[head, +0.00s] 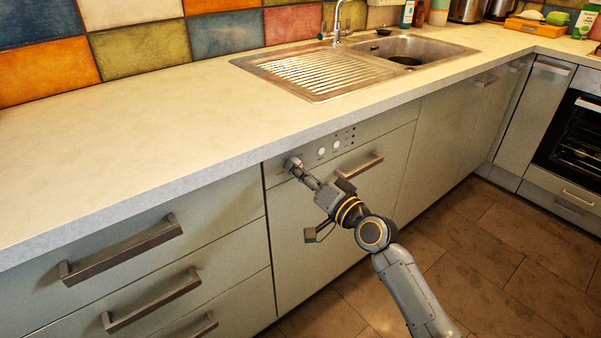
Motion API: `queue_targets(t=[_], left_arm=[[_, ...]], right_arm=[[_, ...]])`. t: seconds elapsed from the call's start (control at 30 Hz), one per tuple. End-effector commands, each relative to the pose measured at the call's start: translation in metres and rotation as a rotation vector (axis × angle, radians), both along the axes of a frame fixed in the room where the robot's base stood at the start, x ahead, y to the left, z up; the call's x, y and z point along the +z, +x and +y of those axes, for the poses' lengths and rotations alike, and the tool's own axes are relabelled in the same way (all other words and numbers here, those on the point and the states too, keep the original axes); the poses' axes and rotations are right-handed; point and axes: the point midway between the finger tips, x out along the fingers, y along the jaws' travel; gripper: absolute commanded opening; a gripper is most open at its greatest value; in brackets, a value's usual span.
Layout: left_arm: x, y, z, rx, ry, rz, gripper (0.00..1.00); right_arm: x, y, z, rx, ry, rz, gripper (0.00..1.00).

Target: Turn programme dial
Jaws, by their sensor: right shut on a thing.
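The dishwasher front with its control panel (370,130) is set under the counter, below the sink's drainboard. The programme dial (290,163) sits at the left end of this panel and is mostly hidden behind my gripper. My right gripper (295,168) is at the dial, its fingers shut on it, with the arm coming up from the lower right. The dial's pointer angle cannot be made out. Two round pale buttons (336,145) and several small dark marks lie to the right of the dial. My left gripper is not in view.
The dishwasher's bar handle (360,165) sticks out just right of my gripper. Drawers with handles (122,250) are to the left. The counter (150,130) overhangs above, with a steel sink (400,48). An oven (575,140) is at far right. The tiled floor (480,250) is clear.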

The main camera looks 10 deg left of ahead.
Motion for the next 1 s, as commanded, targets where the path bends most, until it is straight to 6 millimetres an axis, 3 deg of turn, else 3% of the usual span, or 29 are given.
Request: queue_targets(t=[0.13, 0.17, 0.27, 0.67, 1.0], left_arm=[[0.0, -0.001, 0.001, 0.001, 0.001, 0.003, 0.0], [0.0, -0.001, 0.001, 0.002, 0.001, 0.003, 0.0], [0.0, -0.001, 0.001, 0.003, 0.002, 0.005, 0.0], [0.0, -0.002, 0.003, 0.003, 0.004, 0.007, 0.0], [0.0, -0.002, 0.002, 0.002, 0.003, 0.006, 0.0]], right_arm=[[0.0, 0.001, -0.001, -0.002, 0.0, -0.001, 0.02], [0.0, 0.001, -0.001, -0.002, 0.0, -0.001, 0.4], [0.0, 0.0, -0.001, -0.002, -0.001, -0.001, 0.57], [-0.001, -0.004, -0.007, -0.001, -0.002, -0.001, 0.57], [-0.005, -0.047, -0.059, -0.001, -0.004, -0.002, 0.57]])
